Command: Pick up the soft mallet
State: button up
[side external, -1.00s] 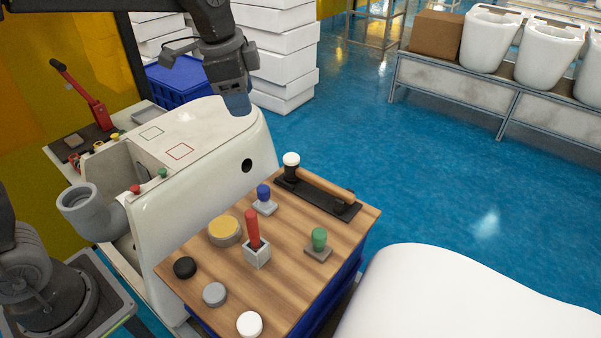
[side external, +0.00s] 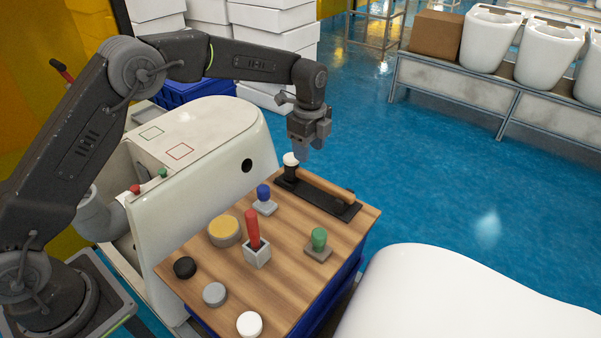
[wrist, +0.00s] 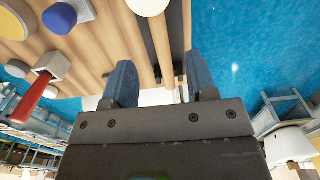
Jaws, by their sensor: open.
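The soft mallet lies on a black tray (side external: 345,211) at the far right edge of the wooden tabletop. Its head has a white face (side external: 291,158) on top and a dark body, and its wooden handle (side external: 327,188) runs toward the right. My gripper (side external: 302,155) points down just above and behind the mallet's head, apart from it. In the wrist view my gripper (wrist: 160,68) is open and empty, with two blue fingers. There the white face (wrist: 148,5) and the handle (wrist: 161,45) show beyond the gap between the fingers.
A blue-handled stamp (side external: 264,195), red-handled tool in a holder (side external: 253,232), green-handled stamp (side external: 319,240), yellow-topped round pad (side external: 224,230) and several pucks stand on the tabletop (side external: 285,275). A white toilet body (side external: 225,150) stands left. Blue floor lies open behind.

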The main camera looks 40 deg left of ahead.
aim_at(310, 174)
jog(key=f, duration=0.8)
jog(key=shift+s+d+f, duration=0.1)
jog(key=shift+d+f, duration=0.1)
jog(key=shift+d, duration=0.05)
jog(key=shift+c, duration=0.3)
jog(key=shift+r, duration=0.1)
grip_shut()
